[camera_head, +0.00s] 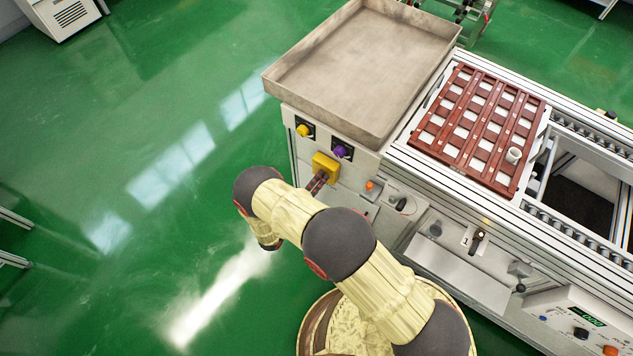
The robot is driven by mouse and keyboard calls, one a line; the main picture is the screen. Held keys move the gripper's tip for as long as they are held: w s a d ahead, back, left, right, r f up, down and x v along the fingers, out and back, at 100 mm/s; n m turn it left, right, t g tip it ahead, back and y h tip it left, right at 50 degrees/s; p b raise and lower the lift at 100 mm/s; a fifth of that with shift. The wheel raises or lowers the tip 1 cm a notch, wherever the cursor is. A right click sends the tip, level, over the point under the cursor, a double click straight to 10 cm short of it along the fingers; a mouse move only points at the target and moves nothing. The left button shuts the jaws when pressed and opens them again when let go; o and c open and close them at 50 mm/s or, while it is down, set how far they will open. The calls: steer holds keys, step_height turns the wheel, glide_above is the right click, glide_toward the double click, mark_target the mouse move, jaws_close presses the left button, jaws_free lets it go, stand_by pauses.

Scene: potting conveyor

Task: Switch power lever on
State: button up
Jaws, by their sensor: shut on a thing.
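A yellow switch box (325,165) is mounted on the front panel of the grey machine, below a yellow knob and a purple knob. I take it to be the power lever's housing. My gripper (318,181) reaches up to this box from behind my forearm, and only its dark and reddish end shows. It is shut on the lever at the front of the yellow box. The lever itself is hidden by the gripper, so its position cannot be told.
The yellow knob (303,130) and purple knob (340,151) sit close above the box. An orange button (370,185) is to its right. A metal tray (365,60) and a brown pot carrier (478,128) lie on top. Green floor (120,180) at left is clear.

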steer(key=shift+f+m, duration=0.1)
steer(key=shift+m, duration=1)
steer(key=o, duration=1.2)
steer(key=shift+c, duration=0.2)
steer(key=v, duration=1.2)
